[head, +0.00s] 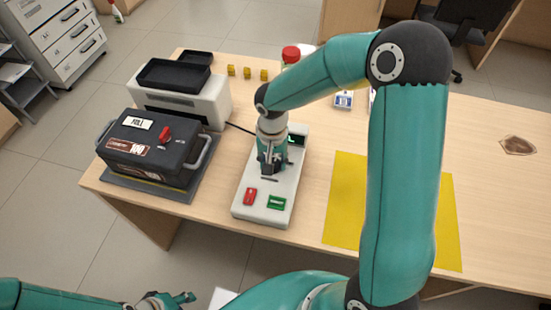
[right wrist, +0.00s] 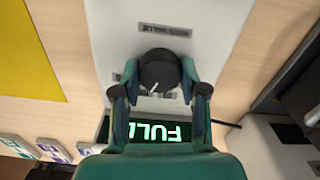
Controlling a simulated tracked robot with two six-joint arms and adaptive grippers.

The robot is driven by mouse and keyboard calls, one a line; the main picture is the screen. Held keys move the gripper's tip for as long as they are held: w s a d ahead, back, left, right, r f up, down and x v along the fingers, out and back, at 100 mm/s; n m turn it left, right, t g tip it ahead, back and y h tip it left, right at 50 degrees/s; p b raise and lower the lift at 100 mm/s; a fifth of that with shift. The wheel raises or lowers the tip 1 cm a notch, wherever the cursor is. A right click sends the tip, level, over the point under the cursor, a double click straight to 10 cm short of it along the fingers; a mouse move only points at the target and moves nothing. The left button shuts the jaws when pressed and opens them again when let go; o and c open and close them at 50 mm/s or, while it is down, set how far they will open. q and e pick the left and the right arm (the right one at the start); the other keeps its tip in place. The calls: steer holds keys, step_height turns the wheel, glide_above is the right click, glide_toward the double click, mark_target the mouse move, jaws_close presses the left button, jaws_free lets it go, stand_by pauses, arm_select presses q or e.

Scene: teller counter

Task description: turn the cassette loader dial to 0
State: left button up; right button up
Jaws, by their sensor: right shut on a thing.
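The cassette loader (head: 255,205) is a long white unit on the desk with a red and a green button at its near end. Its black dial (right wrist: 158,68) shows in the right wrist view, with a white pointer line towards the lower left there; the scale marks are too small to read. My right gripper (head: 270,167) is over the loader, hiding the dial in the head view. Its fingers are shut on the dial from both sides. The loader's green display (right wrist: 155,131) reads "FULL", upside down. My left gripper (head: 170,299) is low at the bottom edge, away from the desk; its jaw state is unclear.
A black cassette (head: 150,150) with a red knob and handles sits on a dark base left of the loader. Behind it stands a white machine (head: 208,103) with a black tray. A yellow mat (head: 343,200) lies to the right. Small yellow blocks (head: 247,73) stand behind.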

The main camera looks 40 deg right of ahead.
steer(key=shift+d, duration=0.2)
steer(key=shift+a, duration=0.2)
steer(key=shift+s+a, duration=0.1)
steer(key=shift+a, duration=0.05)
stand_by(0.8)
steer(key=o, duration=1.1)
steer(key=shift+o, duration=0.2)
steer(key=shift+r, duration=0.1)
